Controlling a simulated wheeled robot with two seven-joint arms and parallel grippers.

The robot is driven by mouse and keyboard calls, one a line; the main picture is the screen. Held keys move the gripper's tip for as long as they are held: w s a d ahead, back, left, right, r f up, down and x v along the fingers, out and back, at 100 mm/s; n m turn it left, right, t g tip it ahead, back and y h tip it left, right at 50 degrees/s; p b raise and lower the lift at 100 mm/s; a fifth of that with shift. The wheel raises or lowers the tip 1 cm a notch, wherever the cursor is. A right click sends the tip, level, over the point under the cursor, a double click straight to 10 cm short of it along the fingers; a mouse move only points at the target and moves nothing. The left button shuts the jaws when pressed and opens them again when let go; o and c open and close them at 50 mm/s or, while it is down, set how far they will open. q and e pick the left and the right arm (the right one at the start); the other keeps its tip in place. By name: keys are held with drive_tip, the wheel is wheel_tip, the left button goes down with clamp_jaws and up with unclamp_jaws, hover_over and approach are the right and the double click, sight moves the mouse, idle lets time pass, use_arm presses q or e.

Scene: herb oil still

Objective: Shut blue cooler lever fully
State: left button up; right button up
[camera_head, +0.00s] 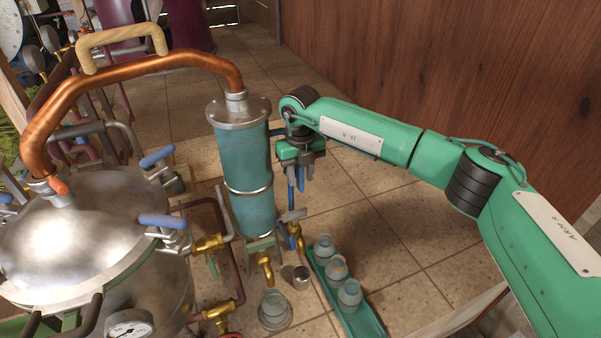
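The cooler (248,160) is an upright teal cylinder with metal bands, fed from above by a copper pipe. At its lower right is a valve with a grey bar and a small blue part (290,238), which looks like the blue cooler lever. It is small and partly hidden, so its exact angle is unclear. The finger gap is too small to read. My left gripper is not in view.
A steel still pot (80,240) with blue-handled clamps fills the left. Brass taps (265,268) stick out below the cooler. A green tray (364,322) of several glass jars lies at lower right, near a lone jar (274,306). A wooden wall (430,60) stands behind.

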clamp_jaws()
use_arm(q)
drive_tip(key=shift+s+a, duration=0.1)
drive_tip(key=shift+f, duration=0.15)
use_arm(e)
drive_tip(key=shift+w+d+f+g+y+b, duration=0.15)
drive_tip(key=shift+f+g+y+b, duration=0.2)
drive_tip(key=shift+y+b, duration=0.7)
drive_tip(key=shift+d+r+g+y+b, duration=0.1)
drive_tip(key=shift+g+y+b, duration=0.35)
drive_tip(key=shift+y+b, duration=0.55)
drive_tip(key=shift+b, duration=0.45)
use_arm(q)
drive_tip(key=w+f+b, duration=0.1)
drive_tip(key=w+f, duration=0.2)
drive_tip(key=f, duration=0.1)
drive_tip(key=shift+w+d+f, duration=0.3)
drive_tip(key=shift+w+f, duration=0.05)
use_arm(e)
drive_tip(key=shift+d+r+g+y, duration=0.15)
drive_tip(key=shift+g+y, duration=0.35)
drive_tip(key=shift+y, duration=0.65)
